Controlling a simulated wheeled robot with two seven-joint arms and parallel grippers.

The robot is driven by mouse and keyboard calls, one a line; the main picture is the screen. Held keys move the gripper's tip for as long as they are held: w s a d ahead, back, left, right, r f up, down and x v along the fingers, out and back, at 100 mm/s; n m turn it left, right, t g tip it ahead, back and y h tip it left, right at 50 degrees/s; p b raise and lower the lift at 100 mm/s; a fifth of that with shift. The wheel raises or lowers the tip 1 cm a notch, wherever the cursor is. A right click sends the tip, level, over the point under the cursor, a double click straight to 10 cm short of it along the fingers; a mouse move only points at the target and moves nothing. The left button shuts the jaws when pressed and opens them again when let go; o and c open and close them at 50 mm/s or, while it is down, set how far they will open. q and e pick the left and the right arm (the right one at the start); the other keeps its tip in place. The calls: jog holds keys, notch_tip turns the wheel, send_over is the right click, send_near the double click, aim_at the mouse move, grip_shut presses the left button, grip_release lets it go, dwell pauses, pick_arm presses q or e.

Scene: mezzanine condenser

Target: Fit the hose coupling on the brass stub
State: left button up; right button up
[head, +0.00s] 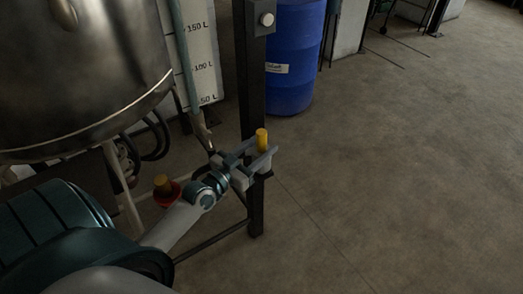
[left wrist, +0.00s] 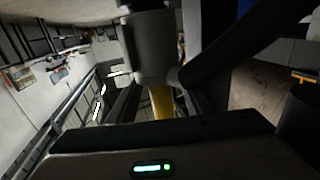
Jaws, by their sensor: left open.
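My left gripper (head: 265,148) is open, its two fingers pointing to the upper right beside the dark post. A yellow brass-coloured cylinder (head: 262,138) stands upright between or just behind the fingertips. I cannot tell whether the fingers touch it. Something yellow also shows in the left wrist view (left wrist: 161,101), below a grey cylindrical body (left wrist: 150,48). Another brass-coloured piece with a red collar (head: 163,186) shows beside my left forearm. I cannot tell for sure which brass piece is the stub and which belongs to the coupling. My right gripper is not in view.
A steel tank (head: 85,70) stands at the upper left, with a teal pipe or hose (head: 182,60) and a litre scale (head: 205,55) beside it. The dark post (head: 250,100) rises right by my gripper. A blue drum (head: 296,55) stands behind. Open floor lies to the right.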

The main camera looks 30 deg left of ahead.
pick_arm(q)
jog(key=w, duration=0.4)
jog(key=shift+w+d, duration=0.15)
jog(key=shift+d, duration=0.15)
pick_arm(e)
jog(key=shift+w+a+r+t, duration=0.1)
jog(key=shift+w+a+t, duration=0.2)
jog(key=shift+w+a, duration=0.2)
pick_arm(q)
jog(key=shift+c, duration=0.7)
grip_shut()
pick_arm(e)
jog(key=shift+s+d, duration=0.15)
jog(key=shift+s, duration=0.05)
